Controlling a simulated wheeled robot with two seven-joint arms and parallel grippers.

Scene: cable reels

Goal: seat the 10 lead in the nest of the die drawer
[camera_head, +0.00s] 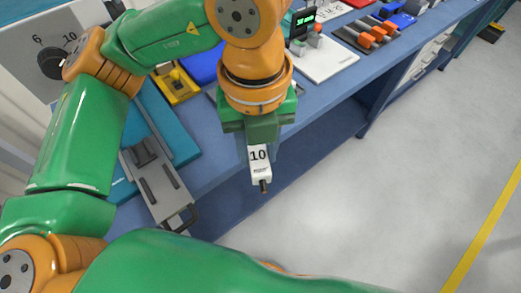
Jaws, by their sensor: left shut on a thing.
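The 10 lead (260,172) is a white block marked "10" with a dark tip pointing down. My left gripper (259,150) is shut on its upper part and holds it upright near the blue bench's front edge. The die drawer (162,187) is a grey slide with a dark handle, pulled out to the left of the lead over the bench edge. Dark blocks and rails show on it; I cannot tell which part is the nest. The lead is apart from the drawer. My right gripper is not in view.
A teal plate (170,125) lies beside the drawer. A grey panel with a black knob (52,63) marked 6 and 10 stands at the left. A yellow tray (178,86), a white board (325,62) and orange-handled tools (370,38) lie farther along the blue bench (215,163).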

